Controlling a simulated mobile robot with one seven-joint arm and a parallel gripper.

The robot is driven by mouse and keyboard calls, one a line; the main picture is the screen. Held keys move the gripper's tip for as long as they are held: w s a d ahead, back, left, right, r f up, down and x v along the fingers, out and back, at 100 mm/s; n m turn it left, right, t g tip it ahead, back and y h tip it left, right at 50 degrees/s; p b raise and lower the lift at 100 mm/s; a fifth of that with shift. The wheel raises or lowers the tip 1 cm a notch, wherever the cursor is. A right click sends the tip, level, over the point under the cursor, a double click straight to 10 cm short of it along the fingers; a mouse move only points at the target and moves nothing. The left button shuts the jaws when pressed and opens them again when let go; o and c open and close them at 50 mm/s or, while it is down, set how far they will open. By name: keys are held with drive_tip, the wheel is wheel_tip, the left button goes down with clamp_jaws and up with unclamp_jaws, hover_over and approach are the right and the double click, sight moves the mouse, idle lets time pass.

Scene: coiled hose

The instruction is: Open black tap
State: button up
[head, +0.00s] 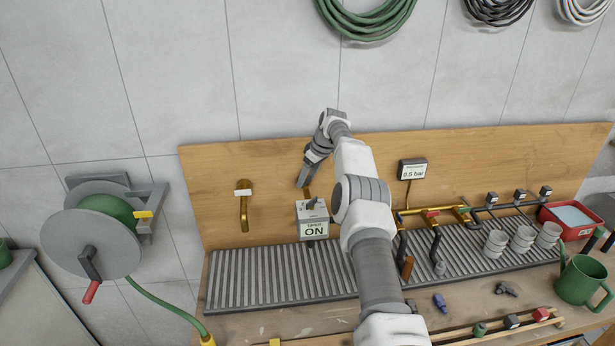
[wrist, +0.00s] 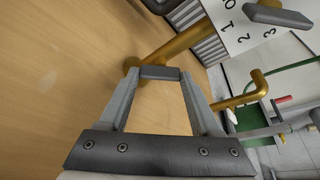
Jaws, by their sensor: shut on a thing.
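My gripper (head: 302,184) reaches down in front of the wooden backboard, just above the timer box. In the wrist view its fingertips (wrist: 160,73) close on the two ends of a short dark bar, the black tap handle (wrist: 160,72). The handle sits in front of a brass pipe (wrist: 176,48) that comes out of the board. In the head view my gripper hides the handle, and a bit of brass pipe (head: 307,192) shows below the fingertips. The white timer box (head: 313,217) below has a grey knob and reads ON; its numbered dial face shows in the wrist view (wrist: 240,25).
A brass spout (head: 244,208) with a white tag is left of the timer. A slatted drain grid (head: 260,278) lies below. A pressure display (head: 412,172) reads 0.5 bar, right of my arm, above brass pipework. A hose reel (head: 95,240) hangs at left.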

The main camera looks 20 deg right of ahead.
idle(0.5)
drive_tip(key=shift+r, duration=0.1)
drive_tip(key=o, duration=1.4)
drive_tip(key=shift+s+d+r+b, duration=0.2)
drive_tip(key=shift+r+b, duration=0.35)
drive_tip(key=v, duration=1.6)
